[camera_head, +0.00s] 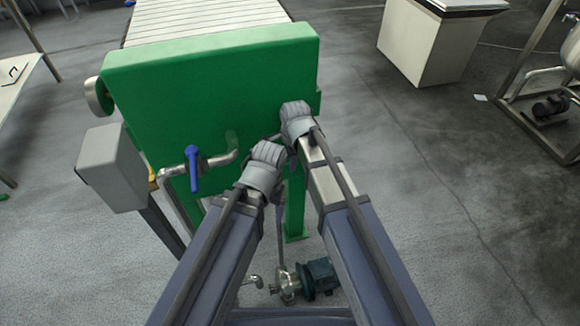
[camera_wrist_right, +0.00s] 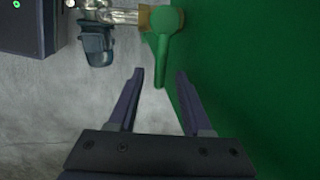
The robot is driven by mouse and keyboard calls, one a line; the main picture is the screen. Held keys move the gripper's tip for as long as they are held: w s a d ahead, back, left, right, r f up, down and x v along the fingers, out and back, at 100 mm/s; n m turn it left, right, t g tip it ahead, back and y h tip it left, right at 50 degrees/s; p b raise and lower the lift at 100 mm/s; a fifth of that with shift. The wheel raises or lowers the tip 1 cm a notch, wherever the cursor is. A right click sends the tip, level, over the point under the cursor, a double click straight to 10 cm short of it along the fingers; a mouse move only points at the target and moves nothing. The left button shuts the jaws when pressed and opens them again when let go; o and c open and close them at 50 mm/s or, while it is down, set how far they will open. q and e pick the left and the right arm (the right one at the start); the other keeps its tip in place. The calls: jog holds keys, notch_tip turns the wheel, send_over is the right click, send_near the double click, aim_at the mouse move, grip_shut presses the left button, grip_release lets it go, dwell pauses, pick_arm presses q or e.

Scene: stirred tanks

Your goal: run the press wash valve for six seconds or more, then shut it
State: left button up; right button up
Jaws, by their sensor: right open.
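A valve with a blue lever handle (camera_head: 193,168) sits on a steel pipe at the left of the green press (camera_head: 215,85) in the head view. A small green handle (camera_head: 232,138) shows faintly beside the pipe against the press. In the right wrist view a green handle (camera_wrist_right: 164,45) hangs from a brass fitting just beyond my right gripper (camera_wrist_right: 160,72), and a blue handle (camera_wrist_right: 97,46) is to its left. The right gripper is open and empty, its fingers apart from both handles. In the head view the arm links hide its fingers. My left gripper is hidden too.
A grey box (camera_head: 112,168) on a post stands left of the valve. The green press wall (camera_wrist_right: 255,80) runs close by the right finger in the wrist view. A pump with a motor (camera_head: 318,278) lies low on the floor.

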jog(key=shift+w+f, duration=0.1)
jog(key=shift+f, duration=0.35)
grip_shut()
dwell(1.1)
